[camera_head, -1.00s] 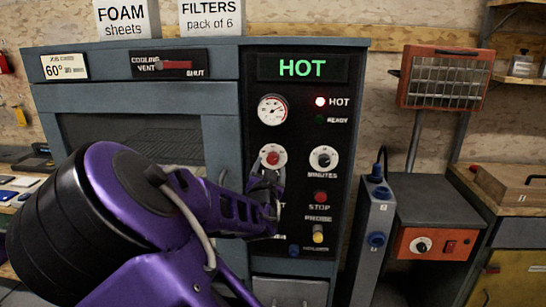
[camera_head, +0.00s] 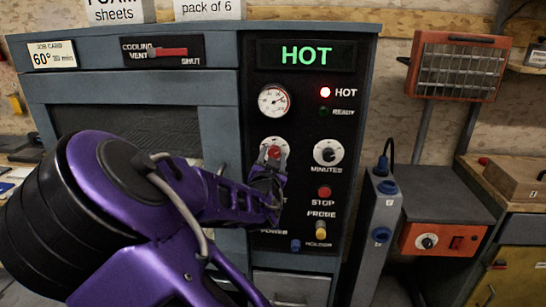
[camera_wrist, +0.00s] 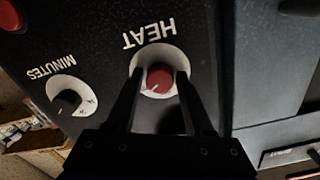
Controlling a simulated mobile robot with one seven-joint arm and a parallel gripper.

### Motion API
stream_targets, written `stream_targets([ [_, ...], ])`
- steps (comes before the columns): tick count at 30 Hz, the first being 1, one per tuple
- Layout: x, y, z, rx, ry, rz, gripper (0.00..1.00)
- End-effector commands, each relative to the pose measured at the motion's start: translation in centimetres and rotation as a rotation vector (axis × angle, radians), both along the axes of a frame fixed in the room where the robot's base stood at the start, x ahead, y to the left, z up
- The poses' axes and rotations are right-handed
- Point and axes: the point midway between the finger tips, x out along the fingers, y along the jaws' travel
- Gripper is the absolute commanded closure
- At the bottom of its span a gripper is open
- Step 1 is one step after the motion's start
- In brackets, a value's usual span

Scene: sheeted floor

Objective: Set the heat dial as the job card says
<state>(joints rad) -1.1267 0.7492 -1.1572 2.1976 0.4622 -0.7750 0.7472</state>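The heat dial (camera_head: 273,152) is a red knob on a white round plate on the black oven panel. In the wrist view the dial (camera_wrist: 160,77) shows upside down under the word HEAT, with a pale pointer mark on the knob. My gripper (camera_wrist: 160,76) is open, its two fingertips on either side of the knob with white plate showing between. In the head view my gripper (camera_head: 271,169) covers the dial's lower part. The job card (camera_head: 52,55) at the oven's top left reads 60°; its smaller text is hard to read. The display (camera_head: 305,56) reads HOT.
The minutes dial (camera_head: 328,153) is right of the heat dial. Below are the red stop button (camera_head: 324,192) and a yellow probe knob (camera_head: 321,229). A round gauge (camera_head: 274,101) and the lit red HOT lamp (camera_head: 325,92) are above. A cooling vent slider (camera_head: 168,52) is at top.

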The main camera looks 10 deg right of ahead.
Motion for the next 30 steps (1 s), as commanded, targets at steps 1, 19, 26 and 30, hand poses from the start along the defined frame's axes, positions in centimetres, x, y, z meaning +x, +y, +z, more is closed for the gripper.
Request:
stream_targets([
  [1, 0.00, 0.00, 0.00, 0.000, 0.000, 0.000, 0.59],
  [19, 0.01, -0.02, 0.09, -0.033, 0.011, 0.000, 1.00],
  [26, 0.02, 0.01, 0.19, -0.153, 0.049, 0.001, 1.00],
  [30, 0.01, -0.08, 0.25, -0.266, 0.087, 0.000, 1.00],
])
